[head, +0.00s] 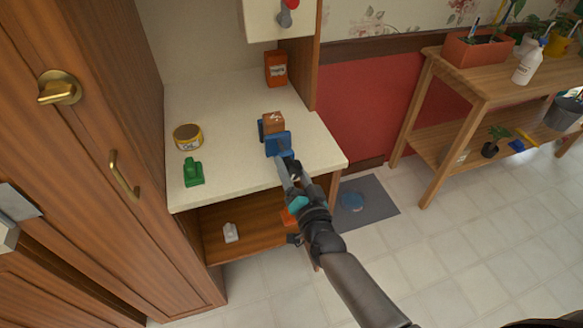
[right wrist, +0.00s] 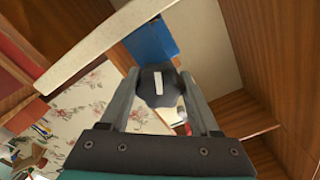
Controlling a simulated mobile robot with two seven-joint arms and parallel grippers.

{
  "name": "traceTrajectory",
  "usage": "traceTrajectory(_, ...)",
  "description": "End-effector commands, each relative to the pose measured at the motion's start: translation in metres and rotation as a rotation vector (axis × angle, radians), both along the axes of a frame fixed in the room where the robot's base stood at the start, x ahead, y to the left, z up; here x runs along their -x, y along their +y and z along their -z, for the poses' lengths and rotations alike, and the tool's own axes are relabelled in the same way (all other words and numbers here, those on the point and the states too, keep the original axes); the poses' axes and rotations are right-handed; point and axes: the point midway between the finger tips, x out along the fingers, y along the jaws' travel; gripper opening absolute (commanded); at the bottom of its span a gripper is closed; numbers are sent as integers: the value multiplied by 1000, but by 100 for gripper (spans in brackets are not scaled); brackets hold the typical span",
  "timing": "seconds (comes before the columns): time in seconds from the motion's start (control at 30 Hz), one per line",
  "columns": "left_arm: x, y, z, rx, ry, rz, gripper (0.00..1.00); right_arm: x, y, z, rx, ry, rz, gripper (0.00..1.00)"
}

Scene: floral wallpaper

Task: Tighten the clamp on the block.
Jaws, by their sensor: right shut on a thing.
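A blue clamp (head: 278,145) sits at the front right of the cream counter, with a small brown block (head: 273,121) at its far side. The clamp also shows in the right wrist view (right wrist: 152,42). My right gripper (head: 287,168) reaches in from the counter's front edge. Its fingers are shut on the clamp's dark knob (right wrist: 158,88), which has a white mark on its end. The block is hidden in the right wrist view, and how tightly the jaws meet it cannot be told. My left gripper is not in view.
On the counter (head: 228,105) stand a yellow tin (head: 187,137), a green object (head: 193,172) and an orange container (head: 276,68) at the back. A wooden cabinet (head: 90,130) borders the left. A plant bench (head: 480,80) stands at right.

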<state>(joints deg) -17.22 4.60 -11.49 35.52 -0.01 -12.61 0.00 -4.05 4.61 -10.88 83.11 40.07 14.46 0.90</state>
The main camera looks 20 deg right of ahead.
Motion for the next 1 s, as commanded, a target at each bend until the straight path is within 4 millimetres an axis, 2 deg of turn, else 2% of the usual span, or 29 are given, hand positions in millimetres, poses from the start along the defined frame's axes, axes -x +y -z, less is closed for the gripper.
traceTrajectory(0.4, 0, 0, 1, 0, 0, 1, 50, 1, 0, 2, -205, 11, -1, 7)
traceTrajectory(0.97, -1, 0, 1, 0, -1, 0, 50, 1, 1, 2, -237, 13, -2, 7)
traceTrajectory(1.0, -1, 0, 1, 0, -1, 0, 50, 1, 1, 2, -236, 13, -2, 64)
